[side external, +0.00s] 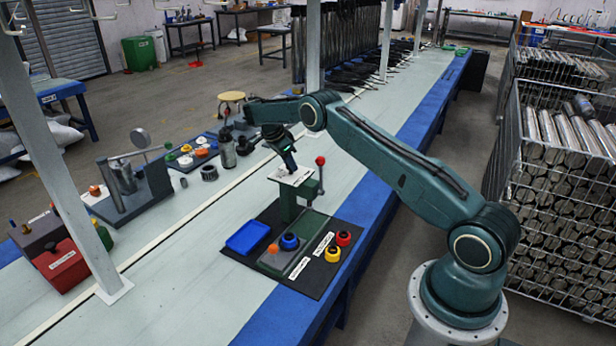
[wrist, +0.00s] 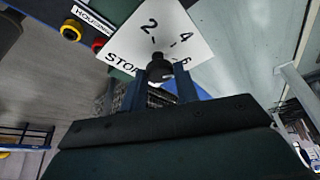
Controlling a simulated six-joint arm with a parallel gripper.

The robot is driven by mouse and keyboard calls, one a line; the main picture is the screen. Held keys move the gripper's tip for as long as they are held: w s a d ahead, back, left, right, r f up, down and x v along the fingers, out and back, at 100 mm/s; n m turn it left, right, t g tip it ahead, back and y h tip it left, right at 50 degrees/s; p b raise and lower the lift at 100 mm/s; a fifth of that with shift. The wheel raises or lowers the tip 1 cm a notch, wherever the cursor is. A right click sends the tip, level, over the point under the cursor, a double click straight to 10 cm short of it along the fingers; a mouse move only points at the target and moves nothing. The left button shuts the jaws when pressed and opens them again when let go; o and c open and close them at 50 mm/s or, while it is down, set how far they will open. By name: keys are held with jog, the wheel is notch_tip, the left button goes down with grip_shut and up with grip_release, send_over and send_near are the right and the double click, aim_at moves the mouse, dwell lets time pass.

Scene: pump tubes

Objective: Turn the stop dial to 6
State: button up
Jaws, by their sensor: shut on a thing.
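The stop dial is a small black knob (wrist: 158,70) on a white plate (wrist: 150,30) marked STOP, 2, 4 and 6 in the wrist view. In the side view the plate (side external: 283,179) tops a green stand (side external: 288,205) with a red-ball lever (side external: 320,161). My gripper (side external: 291,168) points down onto the plate. In the wrist view its two blue fingers (wrist: 162,78) close on either side of the knob. I cannot tell which number the knob points at.
A dark mat (side external: 262,262) under the stand holds a blue tray (side external: 248,237) and several coloured caps, including a yellow one (side external: 332,254). A red box (side external: 62,265) and a gauge fixture (side external: 125,185) stand at the left.

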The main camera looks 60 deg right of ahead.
dwell(0.5)
jog(key=o, duration=0.9)
jog(key=shift+o, duration=0.2)
jog(key=shift+n, duration=0.4)
